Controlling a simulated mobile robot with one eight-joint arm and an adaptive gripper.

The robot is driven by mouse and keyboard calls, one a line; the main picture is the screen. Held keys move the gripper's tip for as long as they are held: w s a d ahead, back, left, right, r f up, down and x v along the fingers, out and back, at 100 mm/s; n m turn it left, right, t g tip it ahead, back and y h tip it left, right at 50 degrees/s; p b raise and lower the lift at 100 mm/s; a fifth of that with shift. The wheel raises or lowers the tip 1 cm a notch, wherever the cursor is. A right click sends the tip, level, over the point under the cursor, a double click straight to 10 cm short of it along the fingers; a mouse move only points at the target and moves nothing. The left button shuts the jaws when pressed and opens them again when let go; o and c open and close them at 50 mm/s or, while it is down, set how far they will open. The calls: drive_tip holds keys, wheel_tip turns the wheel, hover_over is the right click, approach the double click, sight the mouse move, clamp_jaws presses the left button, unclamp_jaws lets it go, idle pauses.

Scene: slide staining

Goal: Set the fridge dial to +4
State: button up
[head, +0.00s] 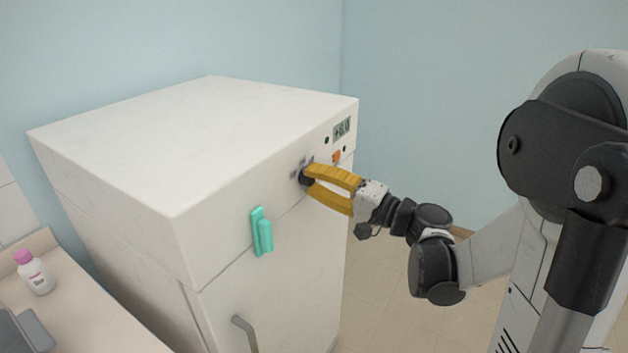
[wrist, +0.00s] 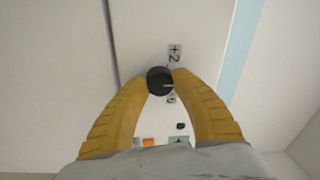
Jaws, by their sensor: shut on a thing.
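The fridge (head: 130,150) is a white cabinet standing left of centre in the head view. Its dial (wrist: 159,81) is a small round black knob with a light pointer mark. My gripper (head: 306,176) reaches it from the right. In the wrist view the yellow fingers of my gripper (wrist: 160,82) are shut on the dial, one on each side. A "+2" label (wrist: 175,53) shows above the dial, and another label, partly hidden, shows just below it. The display (head: 342,129) sits at the panel's upper right; its digits are too small to read surely.
An orange button (head: 337,156) and small dark round parts are near the dial. A teal handle (head: 262,231) sticks out left of my gripper, with a grey door handle (head: 244,330) below. A pink-capped bottle (head: 35,272) stands on the counter at left.

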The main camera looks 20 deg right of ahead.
drive_tip(key=o, duration=1.2)
drive_tip(key=shift+a, duration=0.1)
drive_tip(key=v, duration=1.2)
drive_tip(key=shift+f, duration=0.1)
